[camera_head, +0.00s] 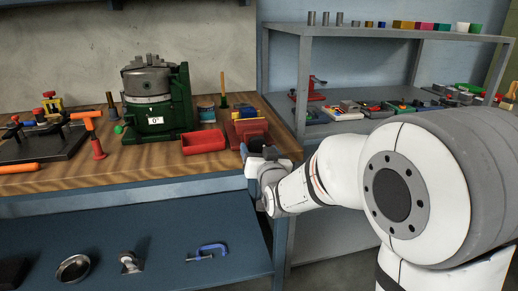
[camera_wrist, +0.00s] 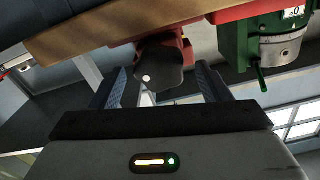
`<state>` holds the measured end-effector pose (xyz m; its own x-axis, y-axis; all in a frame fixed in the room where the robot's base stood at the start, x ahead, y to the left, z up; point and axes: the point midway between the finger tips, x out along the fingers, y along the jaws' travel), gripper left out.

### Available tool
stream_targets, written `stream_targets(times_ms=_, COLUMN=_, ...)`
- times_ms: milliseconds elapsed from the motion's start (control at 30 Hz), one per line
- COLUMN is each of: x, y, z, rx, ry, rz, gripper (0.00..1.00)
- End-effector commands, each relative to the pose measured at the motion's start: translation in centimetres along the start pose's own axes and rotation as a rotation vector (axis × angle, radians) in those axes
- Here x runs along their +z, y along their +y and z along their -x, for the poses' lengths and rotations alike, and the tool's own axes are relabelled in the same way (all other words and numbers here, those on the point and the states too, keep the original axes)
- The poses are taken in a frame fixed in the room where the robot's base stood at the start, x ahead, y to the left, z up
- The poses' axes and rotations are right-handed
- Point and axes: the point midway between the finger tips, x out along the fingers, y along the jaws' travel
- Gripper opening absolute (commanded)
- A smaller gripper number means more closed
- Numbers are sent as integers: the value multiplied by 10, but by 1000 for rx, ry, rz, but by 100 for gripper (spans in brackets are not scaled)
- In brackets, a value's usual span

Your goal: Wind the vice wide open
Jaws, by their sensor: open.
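The red vice (camera_head: 247,130) sits at the right end of the wooden bench in the head view. Its red body (camera_wrist: 180,38) also shows at the top of the wrist view, with a dark rounded knob (camera_wrist: 158,66) at its near end. My gripper (camera_head: 264,155) is at the bench's right front edge, close to the vice, and partly covers it. In the wrist view my gripper (camera_wrist: 163,86) is open, with one finger on each side of the knob. The knob appears between or just beyond the fingertips; I cannot tell whether they touch it. The vice's jaw gap is not clear.
A red tray (camera_head: 203,140) lies left of the vice. A green machine (camera_head: 158,103) with a grey top stands behind it. An orange-handled red tool (camera_head: 95,137) stands further left. A grey shelf (camera_head: 385,32) with several small items stands to the right.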

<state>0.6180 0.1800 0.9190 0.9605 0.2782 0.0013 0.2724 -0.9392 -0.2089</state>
Motion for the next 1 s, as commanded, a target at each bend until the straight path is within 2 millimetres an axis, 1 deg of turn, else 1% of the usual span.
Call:
stream_targets(times_ms=33, x=1, y=0, z=-8, rx=1, ry=-1, rz=0, gripper=70)
stream_targets(times_ms=100, x=1, y=0, z=-16, rx=1, ry=-2, rz=0, gripper=70)
stream_targets(times_ms=200, x=0, y=0, z=-22, rx=1, ry=-1, rz=0, gripper=70)
stream_targets(times_ms=500, x=0, y=0, z=-25, rx=1, ry=-1, rz=0, gripper=70)
stream_targets(times_ms=567, x=0, y=0, z=-25, rx=1, ry=-1, rz=0, gripper=66)
stream_targets(times_ms=1000, x=0, y=1, z=-25, rx=1, ry=-1, rz=0, gripper=30)
